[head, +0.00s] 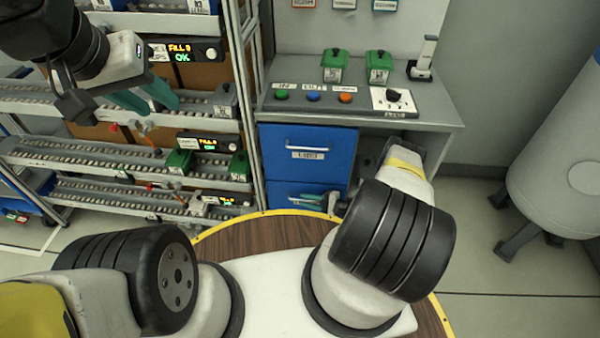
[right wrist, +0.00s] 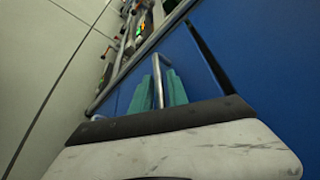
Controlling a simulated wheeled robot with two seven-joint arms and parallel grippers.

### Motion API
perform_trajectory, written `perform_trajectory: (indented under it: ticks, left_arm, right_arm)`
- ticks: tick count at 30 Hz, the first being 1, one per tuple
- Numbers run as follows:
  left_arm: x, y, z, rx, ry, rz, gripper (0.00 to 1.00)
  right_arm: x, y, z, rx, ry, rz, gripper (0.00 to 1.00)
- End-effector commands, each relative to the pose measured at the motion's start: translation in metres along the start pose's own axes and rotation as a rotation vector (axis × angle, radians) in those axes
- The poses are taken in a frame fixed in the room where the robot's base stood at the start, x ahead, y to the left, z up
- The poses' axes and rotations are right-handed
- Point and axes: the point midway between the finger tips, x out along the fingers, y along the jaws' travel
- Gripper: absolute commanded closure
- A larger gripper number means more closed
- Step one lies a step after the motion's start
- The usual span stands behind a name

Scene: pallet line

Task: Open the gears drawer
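A blue drawer unit stands under the grey bench in the head view. Its upper drawer (head: 306,150) has a bar handle and a label that seems to read LIDS. The lower blue drawer (head: 283,193) is partly hidden by my right arm, and I cannot read its label. My right gripper (head: 318,201) is at the lower drawer's front. In the right wrist view its teal fingers (right wrist: 159,92) sit close on both sides of a metal bar handle (right wrist: 158,68), shut on it. My left gripper (head: 142,99) is open and empty before the shelves at left.
Racks with roller shelves (head: 95,155) and green boxes stand at left. The bench (head: 440,115) carries a button panel and two green boxes (head: 334,66). A white tank (head: 560,150) stands at right, with clear floor between.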

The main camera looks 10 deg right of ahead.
Motion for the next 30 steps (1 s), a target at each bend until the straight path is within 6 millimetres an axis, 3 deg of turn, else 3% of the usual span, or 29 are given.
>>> perform_trajectory:
  ticks: [1,4,30]
  left_arm:
    - [0.0000,0.0000,0.0000,0.000,0.000,0.000,0.64]
    - [0.0000,0.0000,0.0000,0.000,0.000,0.000,0.64]
    - [0.0000,0.0000,0.0000,0.000,0.000,0.000,0.64]
  right_arm:
    - [-0.0001,0.0000,0.0000,0.000,0.000,0.000,0.80]
    - [-0.0003,0.0001,0.0000,0.000,0.000,0.000,1.00]
    - [-0.0008,-0.0003,-0.0001,-0.001,0.000,0.000,1.00]
